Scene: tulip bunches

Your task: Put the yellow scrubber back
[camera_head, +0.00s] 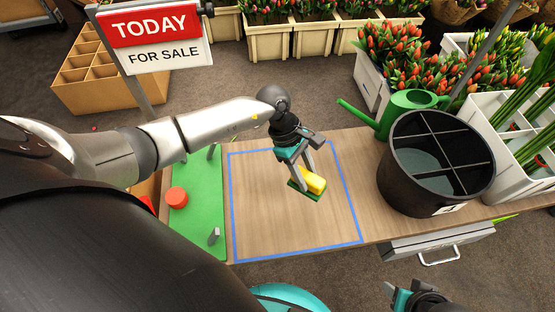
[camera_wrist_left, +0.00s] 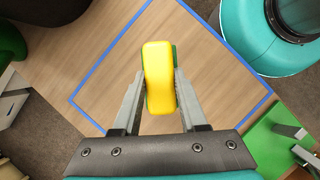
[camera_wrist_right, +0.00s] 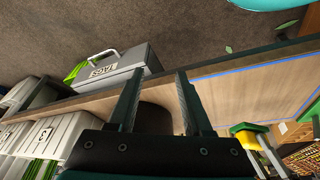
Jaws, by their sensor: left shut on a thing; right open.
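The yellow scrubber (camera_head: 314,181) has a green pad side and is over the blue-outlined area of the wooden table. My left gripper (camera_head: 304,172) comes down from above and is shut on it. In the left wrist view the scrubber (camera_wrist_left: 159,78) sits between the two fingers. I cannot tell whether it touches the table. My right gripper (camera_head: 415,296) is at the bottom edge of the head view, in front of the table. In the right wrist view its fingers (camera_wrist_right: 157,98) are apart with nothing between them.
A black divided bucket (camera_head: 399,190) and green watering can (camera_head: 403,106) stand to the right. A grey drawer box (camera_head: 405,247) is at the table's front.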

